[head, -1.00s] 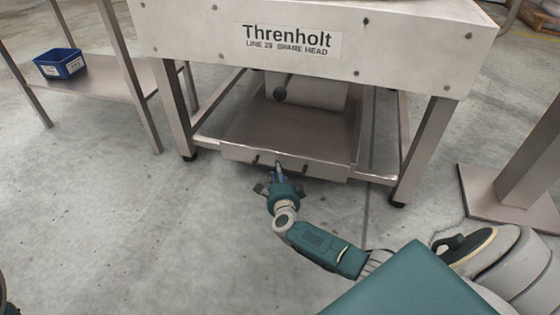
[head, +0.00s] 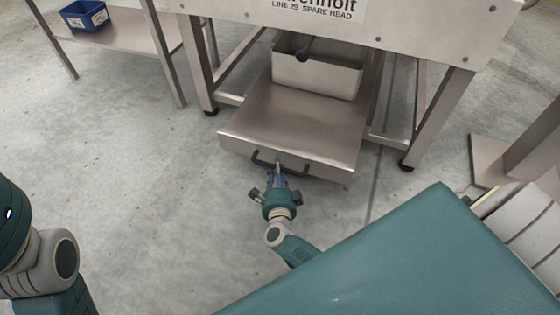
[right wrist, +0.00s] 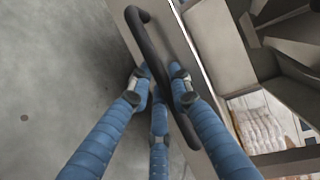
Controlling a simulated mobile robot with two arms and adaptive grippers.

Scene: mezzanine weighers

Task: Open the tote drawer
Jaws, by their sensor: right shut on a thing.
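The tote drawer (head: 298,122) is a flat metal slide under the machine frame, pulled out toward me past the front legs. A grey metal tote (head: 318,75) stands on its back part. A dark bar handle (head: 312,172) runs along the drawer's front face. My right gripper (head: 278,168) is at this handle. In the right wrist view its blue fingers (right wrist: 160,90) are closed around the dark handle (right wrist: 150,45). My left arm shows at the lower left of the head view, but its gripper is out of view.
The machine's front legs (head: 199,65) stand on both sides of the drawer. A metal shelf (head: 120,45) with a blue bin (head: 84,15) is at the upper left. A post on a base plate (head: 490,170) stands at the right. The concrete floor left of the drawer is clear.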

